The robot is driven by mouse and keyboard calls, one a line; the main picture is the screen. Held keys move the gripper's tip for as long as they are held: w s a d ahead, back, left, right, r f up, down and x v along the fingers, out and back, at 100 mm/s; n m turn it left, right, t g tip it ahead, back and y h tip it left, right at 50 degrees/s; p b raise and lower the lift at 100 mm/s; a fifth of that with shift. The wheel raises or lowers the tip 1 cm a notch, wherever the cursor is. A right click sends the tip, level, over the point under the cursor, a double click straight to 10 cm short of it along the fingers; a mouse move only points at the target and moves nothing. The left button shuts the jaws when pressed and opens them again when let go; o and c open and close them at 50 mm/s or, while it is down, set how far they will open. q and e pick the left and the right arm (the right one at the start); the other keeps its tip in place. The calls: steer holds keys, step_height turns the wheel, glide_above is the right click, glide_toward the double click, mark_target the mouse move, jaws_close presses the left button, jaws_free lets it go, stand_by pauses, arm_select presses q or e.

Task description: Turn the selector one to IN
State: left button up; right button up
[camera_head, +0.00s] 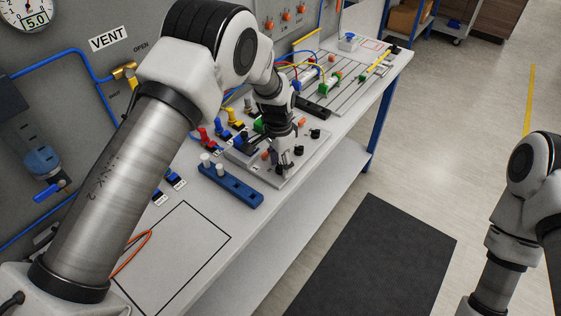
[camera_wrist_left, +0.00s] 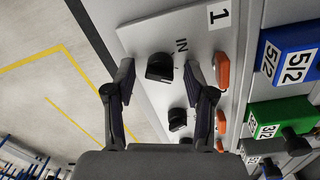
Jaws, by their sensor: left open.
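Selector one is a black knob (camera_wrist_left: 160,67) on a light grey panel (camera_wrist_left: 140,38) in the left wrist view, near the "1" label (camera_wrist_left: 219,14). The word "IN" (camera_wrist_left: 182,46) is printed above and to the right of the knob. I cannot tell exactly where the knob points. My left gripper (camera_wrist_left: 159,64) is open, with one finger on each side of the knob; contact is not clear. In the head view my left gripper (camera_head: 284,165) points down at the panel (camera_head: 311,154) and hides the selector. My right gripper is out of view.
A second black knob (camera_wrist_left: 177,120) sits below the first, with orange parts (camera_wrist_left: 222,72) beside them. Blue (camera_wrist_left: 288,50) and green (camera_wrist_left: 280,117) blocks stand to the right. A blue holder (camera_head: 230,187) stands beside the panel. The outlined bench area (camera_head: 180,250) is clear.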

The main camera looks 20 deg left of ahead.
arm_select(q)
steer(key=shift+s+r, duration=0.1)
steer(key=c, duration=0.5)
jaws_close()
steer(key=shift+n, duration=0.4)
steer(key=n, duration=1.1)
steer(key=shift+s+t+p, duration=0.1)
steer(key=shift+t+p, duration=0.2)
steer(key=shift+p, duration=0.1)
steer(key=shift+f, duration=0.2)
